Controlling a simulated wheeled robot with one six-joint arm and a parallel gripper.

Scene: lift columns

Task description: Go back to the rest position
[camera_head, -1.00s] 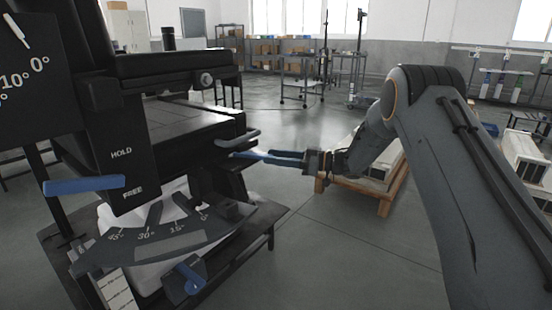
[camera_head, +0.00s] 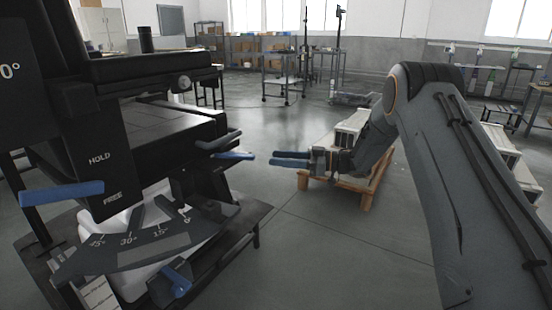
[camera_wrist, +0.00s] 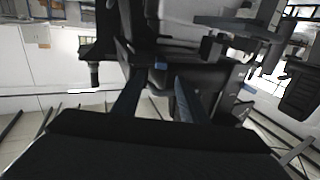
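My gripper (camera_head: 274,159) is in the middle of the head view, with two blue fingers pointing left. The fingers are apart with nothing between them; the wrist view also shows them spread (camera_wrist: 158,92). To their left stands a black machine (camera_head: 165,135) with a flat bed. A handle with a blue end (camera_head: 234,155) sticks out from its side, a short gap from my fingertips. A blue lever (camera_head: 62,193) sits by the HOLD and FREE marks, nearer FREE. Below is an angle scale (camera_head: 130,250) with a blue-ended lever (camera_head: 178,282).
A wooden pallet (camera_head: 345,183) with pale boxes stands behind my gripper. More pale boxes (camera_head: 500,145) are at right, partly behind my arm. Shelving (camera_head: 270,50) lines the back wall. Open grey floor (camera_head: 310,240) lies between the machine and my arm.

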